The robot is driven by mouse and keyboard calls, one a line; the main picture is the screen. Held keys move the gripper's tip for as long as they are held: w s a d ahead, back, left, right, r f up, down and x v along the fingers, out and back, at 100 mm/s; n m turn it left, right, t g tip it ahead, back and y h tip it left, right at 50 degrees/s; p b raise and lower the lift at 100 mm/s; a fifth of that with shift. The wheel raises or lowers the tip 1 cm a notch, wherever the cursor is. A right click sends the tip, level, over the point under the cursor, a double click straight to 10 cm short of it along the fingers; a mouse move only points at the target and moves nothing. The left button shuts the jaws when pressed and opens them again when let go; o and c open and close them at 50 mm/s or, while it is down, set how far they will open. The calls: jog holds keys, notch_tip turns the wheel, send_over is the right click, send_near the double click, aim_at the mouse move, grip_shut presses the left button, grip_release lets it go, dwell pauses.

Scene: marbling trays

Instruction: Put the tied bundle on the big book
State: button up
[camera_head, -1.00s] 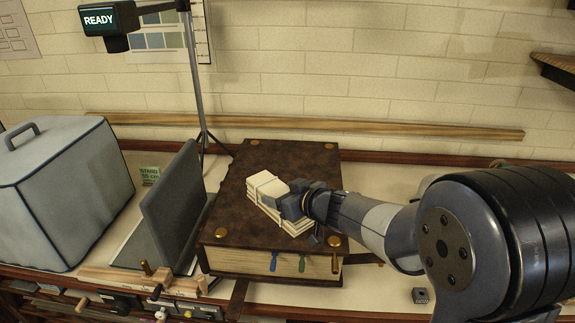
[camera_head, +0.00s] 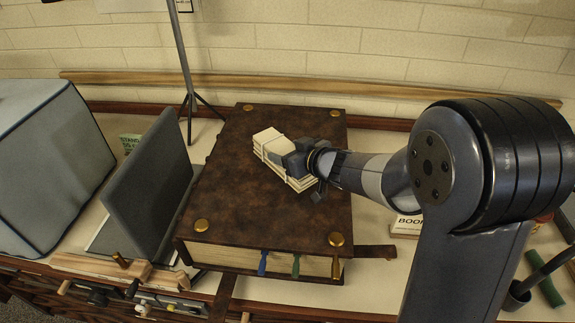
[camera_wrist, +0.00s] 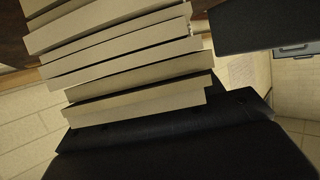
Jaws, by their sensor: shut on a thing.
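The tied bundle (camera_head: 270,144) is a stack of cream slabs or papers bound with pale string. It shows over the upper middle of the big book's cover, and I cannot tell whether it touches the cover. The big book (camera_head: 235,205) is thick, with a dark brown cover, brass corner studs and ribbon markers. My gripper (camera_head: 298,160) is shut on the bundle at its right side. In the wrist view the bundle's layered edges (camera_wrist: 125,50) fill the upper left, close to a dark finger.
A grey upright panel (camera_head: 155,190) and a grey covered box (camera_head: 45,165) stand left of the book. A thin stand (camera_head: 183,65) rises behind it. A strap (camera_head: 375,252) sticks out at the book's right. A labelled card (camera_head: 405,226) lies partly behind my arm.

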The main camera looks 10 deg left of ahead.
jog(key=shift+f+b, duration=0.5)
jog(key=shift+f, duration=1.45)
jog(key=shift+f, duration=0.1)
jog(key=o, duration=1.2)
jog(key=shift+o, duration=0.2)
jog(key=shift+s+d, duration=0.1)
jog(key=shift+d, duration=0.05)
jog(key=v, duration=1.2)
jog(key=shift+p, duration=0.45)
